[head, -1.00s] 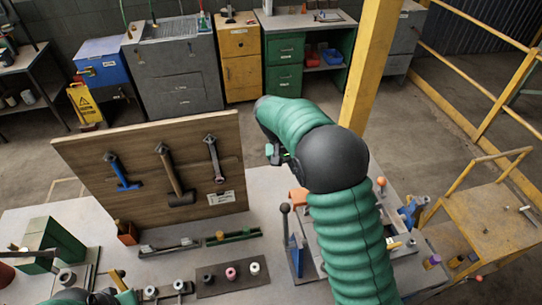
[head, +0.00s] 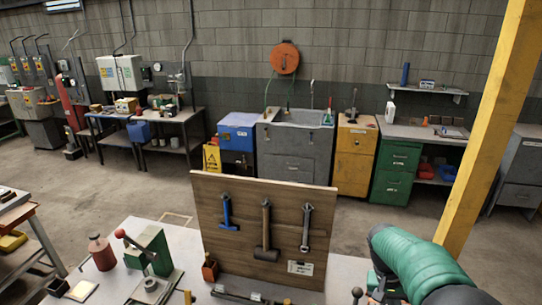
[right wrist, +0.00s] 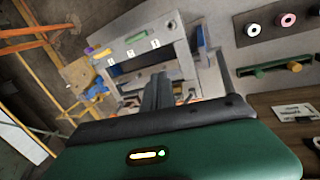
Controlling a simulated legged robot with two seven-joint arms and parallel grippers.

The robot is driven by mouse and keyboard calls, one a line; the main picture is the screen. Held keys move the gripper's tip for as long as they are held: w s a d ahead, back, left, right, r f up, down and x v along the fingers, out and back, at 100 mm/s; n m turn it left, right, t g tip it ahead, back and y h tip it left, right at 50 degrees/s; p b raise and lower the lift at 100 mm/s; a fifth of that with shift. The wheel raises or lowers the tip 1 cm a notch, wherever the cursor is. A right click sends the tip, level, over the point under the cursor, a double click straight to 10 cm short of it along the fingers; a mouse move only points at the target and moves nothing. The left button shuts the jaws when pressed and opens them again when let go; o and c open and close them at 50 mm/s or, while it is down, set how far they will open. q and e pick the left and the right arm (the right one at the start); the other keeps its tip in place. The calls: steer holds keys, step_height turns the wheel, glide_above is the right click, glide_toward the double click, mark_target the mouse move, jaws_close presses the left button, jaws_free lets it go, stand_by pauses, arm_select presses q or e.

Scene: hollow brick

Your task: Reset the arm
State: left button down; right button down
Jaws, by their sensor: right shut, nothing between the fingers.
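My right arm, with a green sleeve, comes in at the lower right of the head view. Its gripper shows in the right wrist view (right wrist: 158,92) as dark fingers close together, shut and empty. It hangs above the workbench (right wrist: 220,45), with a grey fixture with numbered labels (right wrist: 140,45) beyond the fingers. My left gripper is in neither view.
A wooden tool board (head: 285,215) with a hammer and wrenches stands on the bench left of my right arm. A yellow post (head: 488,130) rises behind the arm. A green block (head: 150,250) and a red bottle (head: 101,252) stand at the bench's left.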

steer(key=s+a+f+n+t+y+b, duration=0.3)
steer(key=s+a+f+n+t+b, duration=0.1)
steer(key=s+a+f+b, duration=0.8)
steer(key=shift+s+a+f, duration=0.7)
steer(key=shift+s+f, duration=0.8)
steer(key=shift+f, duration=0.55)
steer(key=shift+d, duration=0.25)
